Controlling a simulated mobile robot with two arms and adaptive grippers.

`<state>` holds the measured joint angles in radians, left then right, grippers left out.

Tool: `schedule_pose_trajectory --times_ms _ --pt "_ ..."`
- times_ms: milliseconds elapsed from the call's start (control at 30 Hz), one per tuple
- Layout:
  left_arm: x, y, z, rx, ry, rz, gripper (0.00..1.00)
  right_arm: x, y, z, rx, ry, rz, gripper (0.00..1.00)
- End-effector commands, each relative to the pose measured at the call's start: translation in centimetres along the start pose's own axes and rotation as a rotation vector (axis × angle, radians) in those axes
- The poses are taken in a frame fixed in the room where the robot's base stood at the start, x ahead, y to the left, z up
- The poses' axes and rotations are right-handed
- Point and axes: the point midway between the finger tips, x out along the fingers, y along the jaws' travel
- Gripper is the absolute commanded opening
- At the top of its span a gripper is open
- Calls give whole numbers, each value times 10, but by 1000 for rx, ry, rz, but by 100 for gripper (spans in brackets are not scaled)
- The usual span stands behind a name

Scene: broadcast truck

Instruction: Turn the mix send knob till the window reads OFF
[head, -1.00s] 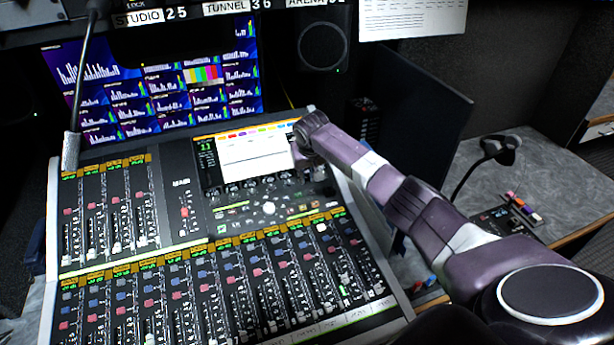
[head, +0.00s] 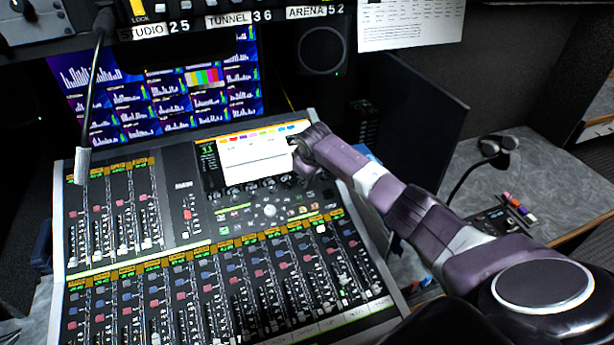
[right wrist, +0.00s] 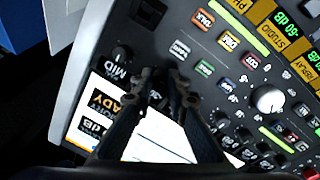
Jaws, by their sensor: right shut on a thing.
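The mixing console (head: 185,245) fills the lower left of the head view. Its lit screen (head: 255,160) has a row of small dark knobs along its lower edge. My right gripper (head: 303,168) is at the screen's right end; the arm hides much of the contact. In the right wrist view, the fingers of my right gripper (right wrist: 162,78) are shut on a small dark knob, mostly hidden between them. My left gripper is not in view.
A gooseneck microphone (head: 84,150) stands over the console's left side. A multi-picture monitor (head: 170,95) is behind. A dark panel (head: 410,115) rises to the right of the console. In the right wrist view, a large white knob (right wrist: 268,99) and coloured buttons lie right of the fingers.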

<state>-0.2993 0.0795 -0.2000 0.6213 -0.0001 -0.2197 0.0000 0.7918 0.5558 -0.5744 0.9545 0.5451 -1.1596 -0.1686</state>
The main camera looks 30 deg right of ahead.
Motion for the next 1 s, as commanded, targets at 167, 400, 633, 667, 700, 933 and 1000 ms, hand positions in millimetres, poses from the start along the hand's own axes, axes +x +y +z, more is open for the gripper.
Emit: schedule_pose_trajectory --times_ms 167,400,633,667,700,933,1000 --pt "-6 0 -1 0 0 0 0 -1 0 1 -152 13 0 0" --pt "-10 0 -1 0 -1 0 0 0 0 1 -317 29 3 0" --pt "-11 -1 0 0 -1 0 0 0 1 1 -412 37 4 0" --pt "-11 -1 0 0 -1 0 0 0 0 1 -419 38 4 0" --pt "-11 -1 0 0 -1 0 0 0 1 1 -427 39 4 0" --pt "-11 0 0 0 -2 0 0 0 0 1 -450 41 4 0" --pt "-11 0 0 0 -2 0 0 0 0 1 -451 42 4 0"
